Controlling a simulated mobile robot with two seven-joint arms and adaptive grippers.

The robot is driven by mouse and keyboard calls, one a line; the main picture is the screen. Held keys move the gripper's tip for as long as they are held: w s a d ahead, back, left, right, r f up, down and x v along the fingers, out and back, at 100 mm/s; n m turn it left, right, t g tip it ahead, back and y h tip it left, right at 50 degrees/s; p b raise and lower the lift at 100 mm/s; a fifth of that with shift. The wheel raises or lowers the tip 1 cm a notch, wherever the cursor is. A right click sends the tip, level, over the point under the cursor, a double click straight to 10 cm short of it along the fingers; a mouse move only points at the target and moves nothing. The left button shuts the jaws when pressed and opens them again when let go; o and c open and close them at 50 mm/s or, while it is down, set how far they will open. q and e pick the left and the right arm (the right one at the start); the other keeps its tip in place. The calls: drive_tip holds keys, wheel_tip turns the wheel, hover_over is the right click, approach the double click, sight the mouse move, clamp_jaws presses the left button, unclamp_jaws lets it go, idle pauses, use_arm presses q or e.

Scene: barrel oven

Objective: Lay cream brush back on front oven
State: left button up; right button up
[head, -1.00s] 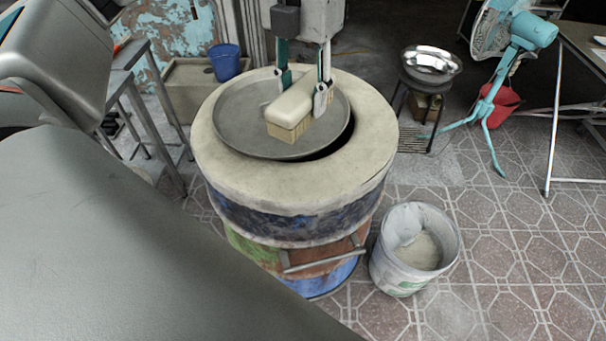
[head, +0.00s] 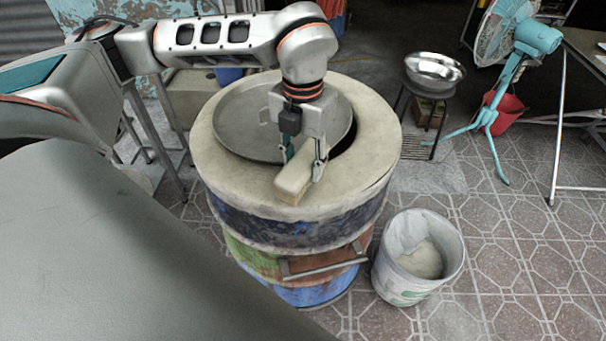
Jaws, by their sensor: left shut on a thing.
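The cream brush (head: 293,181) is a cream block with pale bristles beneath. It is at the near part of the pale rim of the barrel oven (head: 235,187). My left gripper (head: 303,168) is shut on the brush from above, with one finger on each side. I cannot tell whether the bristles touch the rim. A round grey metal lid (head: 240,125) lies over the oven's opening, leaving a dark gap at its right. My right gripper does not show.
A white bucket (head: 388,275) with pale contents stands at the oven's right. A steel bowl (head: 434,66) sits on a black stand behind it. A teal fan (head: 508,60) and a red bucket (head: 503,108) are at the back right. Tiled floor is open at the right.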

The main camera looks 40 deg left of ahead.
use_arm(q)
wheel_tip(320, 180, down, 4)
drive_tip(key=shift+r, duration=0.15)
drive_tip(key=shift+f, duration=0.25)
drive_tip(key=o, duration=1.1)
drive_tip(key=shift+c, duration=0.2)
drive_tip(key=shift+r, duration=0.1)
